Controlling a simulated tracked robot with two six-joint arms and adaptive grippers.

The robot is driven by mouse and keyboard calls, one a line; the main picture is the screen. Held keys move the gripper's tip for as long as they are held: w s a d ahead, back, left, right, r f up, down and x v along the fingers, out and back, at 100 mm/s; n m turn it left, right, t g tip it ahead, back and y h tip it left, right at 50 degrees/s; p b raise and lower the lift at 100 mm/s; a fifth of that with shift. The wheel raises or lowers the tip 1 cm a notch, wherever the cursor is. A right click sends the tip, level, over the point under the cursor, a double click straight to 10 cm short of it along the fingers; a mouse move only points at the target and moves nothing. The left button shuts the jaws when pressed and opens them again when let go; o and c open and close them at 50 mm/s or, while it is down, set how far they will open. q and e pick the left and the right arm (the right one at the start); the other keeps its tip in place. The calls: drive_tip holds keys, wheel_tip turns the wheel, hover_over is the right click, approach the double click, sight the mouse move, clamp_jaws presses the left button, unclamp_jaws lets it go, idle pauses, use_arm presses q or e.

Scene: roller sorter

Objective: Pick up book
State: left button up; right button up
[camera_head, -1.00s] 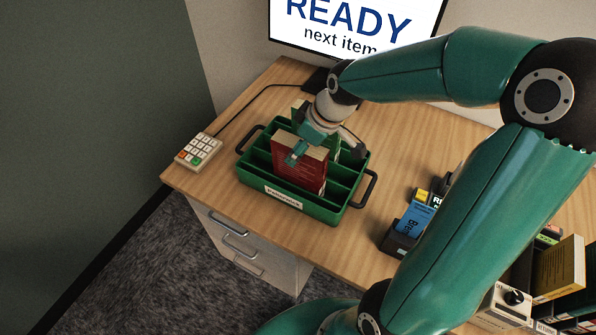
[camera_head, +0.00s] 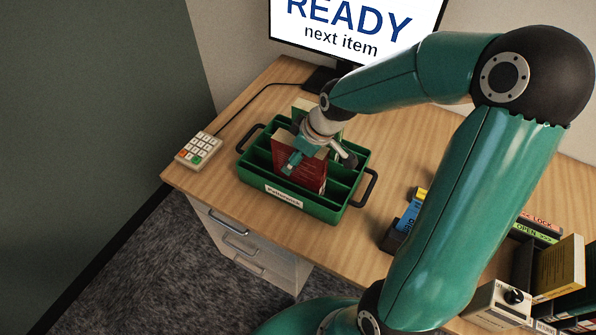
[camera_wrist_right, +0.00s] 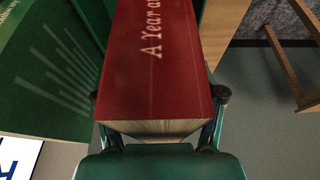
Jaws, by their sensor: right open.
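A red book (camera_head: 300,170) with light page edges stands upright in a slot of the green divided tray (camera_head: 317,211). My right gripper (camera_head: 318,153) is over its top. In the right wrist view the red book (camera_wrist_right: 160,60) lies between the two fingers (camera_wrist_right: 160,115), one at each side; the gripper is open. The title begins "A Year". A green book (camera_wrist_right: 45,75) is beside it at the left, outside the fingers. It is partly hidden behind the gripper in the head view. My left gripper is out of view.
A keypad (camera_head: 198,149) lies left of the tray on the wooden desk (camera_head: 225,185). A monitor (camera_head: 350,25) reading "READY next item" stands behind. More books (camera_head: 560,268) and a grey box with a knob (camera_head: 500,302) are at the right, partly behind my arm.

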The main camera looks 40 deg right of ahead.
drive_tip(key=shift+f, duration=0.15)
idle(0.3)
clamp_jaws()
